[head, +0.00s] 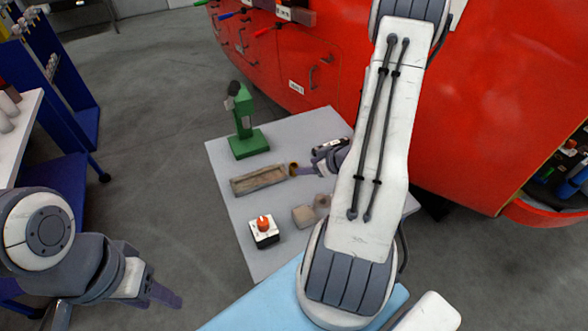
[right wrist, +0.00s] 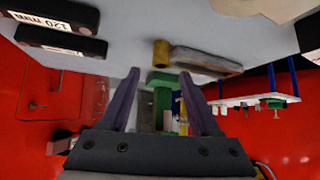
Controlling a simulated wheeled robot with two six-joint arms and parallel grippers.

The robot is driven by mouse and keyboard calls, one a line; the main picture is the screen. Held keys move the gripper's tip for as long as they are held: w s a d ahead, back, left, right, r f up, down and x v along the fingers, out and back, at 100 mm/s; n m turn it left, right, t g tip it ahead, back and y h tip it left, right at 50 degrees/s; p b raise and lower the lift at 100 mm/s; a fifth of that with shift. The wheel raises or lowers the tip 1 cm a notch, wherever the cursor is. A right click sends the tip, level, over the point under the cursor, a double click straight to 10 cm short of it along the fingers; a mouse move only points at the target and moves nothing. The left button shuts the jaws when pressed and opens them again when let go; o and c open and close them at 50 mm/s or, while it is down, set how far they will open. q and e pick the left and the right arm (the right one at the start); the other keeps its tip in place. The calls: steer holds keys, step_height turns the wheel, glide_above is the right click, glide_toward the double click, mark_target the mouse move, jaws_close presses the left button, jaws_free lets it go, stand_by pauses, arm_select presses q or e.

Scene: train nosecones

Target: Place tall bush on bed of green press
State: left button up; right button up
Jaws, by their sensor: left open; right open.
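The brass-coloured bush (head: 293,168) stands at the right end of a wooden tray on the grey table. In the right wrist view the bush (right wrist: 161,53) shows beyond and between the spread fingertips. My right gripper (head: 303,169) is open, close to the bush on its right side, and it also shows in the right wrist view (right wrist: 160,73). I cannot tell if the fingers touch it. The green press (head: 249,143) stands at the table's back left, with its bed partly visible and empty. My left gripper (head: 165,294) is open and empty, left of the table.
Small brown blocks (head: 303,215) and a box with an orange knob (head: 264,231) sit nearer. Black labelled blocks (right wrist: 60,40) lie beside my right gripper. A red curved body (head: 480,100) stands behind the table.

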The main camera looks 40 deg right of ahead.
mark_target(293, 165)
steer(key=shift+x, duration=0.85)
steer(key=x, duration=0.1)
steer(key=p+x, duration=0.1)
steer(key=x, duration=0.2)
steer(key=shift+w+r, duration=0.25)
steer(key=shift+w, duration=0.15)
steer(key=shift+w+d+f+p, duration=0.1)
steer(key=shift+w+f+p, duration=0.2)
steer(key=shift+w+f, duration=0.1)
jaws_close()
